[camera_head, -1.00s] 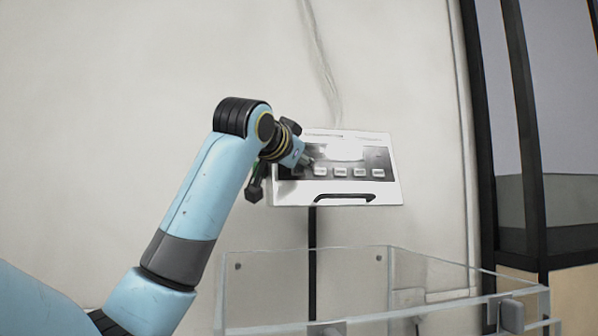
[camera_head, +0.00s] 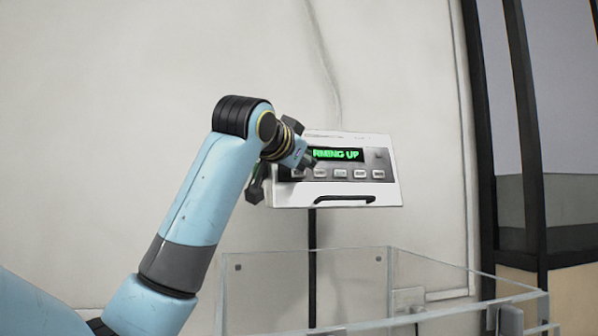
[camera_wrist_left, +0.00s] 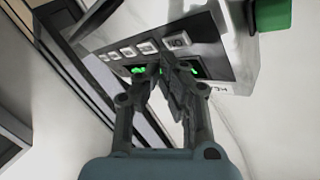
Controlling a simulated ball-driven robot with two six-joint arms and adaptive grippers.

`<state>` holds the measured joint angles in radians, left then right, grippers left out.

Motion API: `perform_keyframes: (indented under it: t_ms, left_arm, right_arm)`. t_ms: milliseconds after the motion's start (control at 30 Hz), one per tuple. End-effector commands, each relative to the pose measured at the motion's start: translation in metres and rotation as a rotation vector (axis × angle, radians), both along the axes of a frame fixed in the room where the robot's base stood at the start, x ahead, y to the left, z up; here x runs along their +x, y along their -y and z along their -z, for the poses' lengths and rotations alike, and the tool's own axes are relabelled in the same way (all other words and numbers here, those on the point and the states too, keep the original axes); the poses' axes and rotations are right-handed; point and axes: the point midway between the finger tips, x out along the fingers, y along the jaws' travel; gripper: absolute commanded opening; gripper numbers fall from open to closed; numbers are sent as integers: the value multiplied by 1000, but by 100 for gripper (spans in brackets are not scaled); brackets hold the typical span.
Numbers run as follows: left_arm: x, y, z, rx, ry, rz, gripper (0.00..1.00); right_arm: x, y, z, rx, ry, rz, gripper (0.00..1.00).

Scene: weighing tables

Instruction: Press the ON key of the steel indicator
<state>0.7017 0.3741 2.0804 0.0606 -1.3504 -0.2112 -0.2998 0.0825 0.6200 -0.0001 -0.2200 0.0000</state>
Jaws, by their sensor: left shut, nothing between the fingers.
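The steel indicator (camera_head: 388,193) stands on a dark post in front of the wall. Its display (camera_head: 340,155) is lit with green letters, "RMING UP" readable; my left arm hides the start. A row of pale keys runs below the display. In the left wrist view the indicator (camera_wrist_left: 228,60) appears turned over, and the ON key (camera_wrist_left: 178,42) is the end key of the row. My left gripper (camera_head: 312,164) is shut and empty, in front of the panel's left part. In the wrist view its fingertips (camera_wrist_left: 165,64) overlap the display beside the ON key; I cannot tell whether they touch.
A clear-walled box (camera_head: 305,270) stands below and in front of the indicator. A dark frame (camera_head: 527,130) stands at the right. A green part (camera_wrist_left: 272,14) shows at the top right of the wrist view. The wall left of the indicator is clear.

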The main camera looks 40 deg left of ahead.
Motion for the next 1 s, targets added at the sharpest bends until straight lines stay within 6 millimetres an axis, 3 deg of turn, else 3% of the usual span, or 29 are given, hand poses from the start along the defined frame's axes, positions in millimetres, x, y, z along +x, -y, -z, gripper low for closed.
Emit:
perform_keyframes:
  t_ms: [167, 600, 1000]
  left_arm:
    - [-1, 2, -1, 0, 0, 1, 0]
    - [-27, 33, -14, -1, 1, 3, 0]
    - [-31, 37, -13, 0, 0, 0, 0]
  right_arm:
    - [0, 0, -2, 0, 0, 0, 40]
    - [0, -1, -30, 1, 1, 0, 40]
    - [0, -5, -31, 5, 1, 1, 40]
